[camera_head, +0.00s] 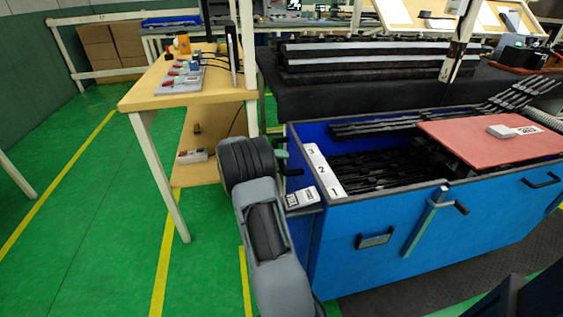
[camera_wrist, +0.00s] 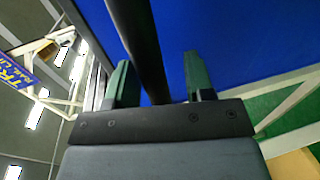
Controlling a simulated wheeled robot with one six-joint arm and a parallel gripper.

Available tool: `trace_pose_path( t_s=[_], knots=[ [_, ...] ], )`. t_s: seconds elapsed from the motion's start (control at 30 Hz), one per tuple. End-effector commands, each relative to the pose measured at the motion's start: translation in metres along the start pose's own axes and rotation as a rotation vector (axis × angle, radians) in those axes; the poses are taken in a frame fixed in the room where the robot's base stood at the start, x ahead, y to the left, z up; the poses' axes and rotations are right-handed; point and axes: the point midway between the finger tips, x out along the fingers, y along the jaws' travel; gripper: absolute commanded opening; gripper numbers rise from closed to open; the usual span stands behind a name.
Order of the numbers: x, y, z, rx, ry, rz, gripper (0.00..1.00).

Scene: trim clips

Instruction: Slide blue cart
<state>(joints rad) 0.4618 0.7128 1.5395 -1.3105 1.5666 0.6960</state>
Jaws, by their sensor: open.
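The blue cart (camera_head: 420,235) stands at the right in the head view, with its near long side facing me. A black handle (camera_head: 293,171) sticks out from its left end. My gripper (camera_head: 281,150) is at that left end, beside the handle. In the wrist view, my gripper (camera_wrist: 158,78) has its two green-grey fingers apart, and a dark bar (camera_wrist: 140,40) runs between them, with the blue cart wall (camera_wrist: 240,35) behind. The fingers are not closed on the bar. Whether either finger touches it cannot be told.
The cart holds black trim strips (camera_head: 375,172) and a red board (camera_head: 485,140). A wooden table (camera_head: 150,95) with small devices stands at the left, close to my arm. A dark-covered rack (camera_head: 340,98) is behind the cart. Green floor (camera_head: 80,220) at the left is clear.

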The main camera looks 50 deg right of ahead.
Motion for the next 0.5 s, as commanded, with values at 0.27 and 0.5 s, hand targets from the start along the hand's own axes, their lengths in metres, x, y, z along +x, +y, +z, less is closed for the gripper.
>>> trace_pose_path(
  t_s=[0.27, 0.5],
  knots=[
    [-0.014, 0.002, 0.000, 0.000, 0.000, 0.001, 0.48],
    [-0.063, 0.002, 0.000, 0.000, 0.003, 0.000, 0.48]
  ],
)
